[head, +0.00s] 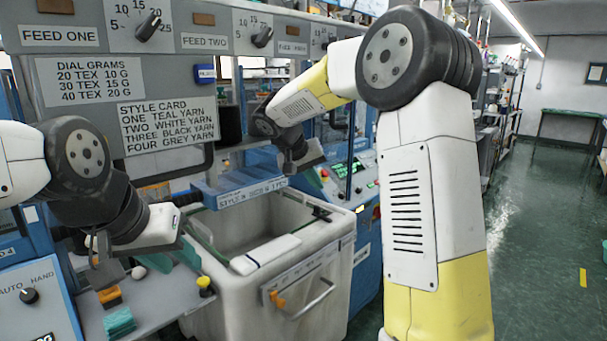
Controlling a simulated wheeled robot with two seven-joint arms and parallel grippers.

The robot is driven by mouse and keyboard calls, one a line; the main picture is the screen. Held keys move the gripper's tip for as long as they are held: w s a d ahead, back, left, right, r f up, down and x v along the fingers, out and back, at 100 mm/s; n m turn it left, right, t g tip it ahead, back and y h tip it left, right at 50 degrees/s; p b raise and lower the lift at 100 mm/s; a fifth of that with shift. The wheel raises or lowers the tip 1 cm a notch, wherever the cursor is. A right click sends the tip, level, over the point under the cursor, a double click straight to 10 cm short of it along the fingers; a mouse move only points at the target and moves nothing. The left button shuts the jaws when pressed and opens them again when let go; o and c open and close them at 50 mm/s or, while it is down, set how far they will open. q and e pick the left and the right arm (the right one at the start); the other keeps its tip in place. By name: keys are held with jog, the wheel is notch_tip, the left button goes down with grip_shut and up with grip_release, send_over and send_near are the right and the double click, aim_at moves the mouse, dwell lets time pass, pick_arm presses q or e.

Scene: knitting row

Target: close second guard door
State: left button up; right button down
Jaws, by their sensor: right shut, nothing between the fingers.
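Dark-edged clear guard panels hang under the feed signs. The lower corner of one guard frame (205,160) shows at the left machine. Which panel is the second guard door, and how far it stands open, I cannot tell; my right arm covers much of the machine behind. My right gripper (299,163) is shut and empty, in front of the machine marked feed two, above the far edge of the white bin. My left gripper (108,262) is low at the left, over the grey work shelf; its fingers are partly hidden and I cannot tell their opening.
A white bin (325,290) with a handle stands below my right gripper. A blue labelled bar (240,190) lies at its far side.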

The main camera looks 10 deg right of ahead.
jog(key=w+d+f, duration=0.1)
jog(key=d+f, duration=0.2)
jog(key=d, duration=0.2)
jog(key=shift+w+d, duration=0.35)
jog(key=shift+d, duration=0.05)
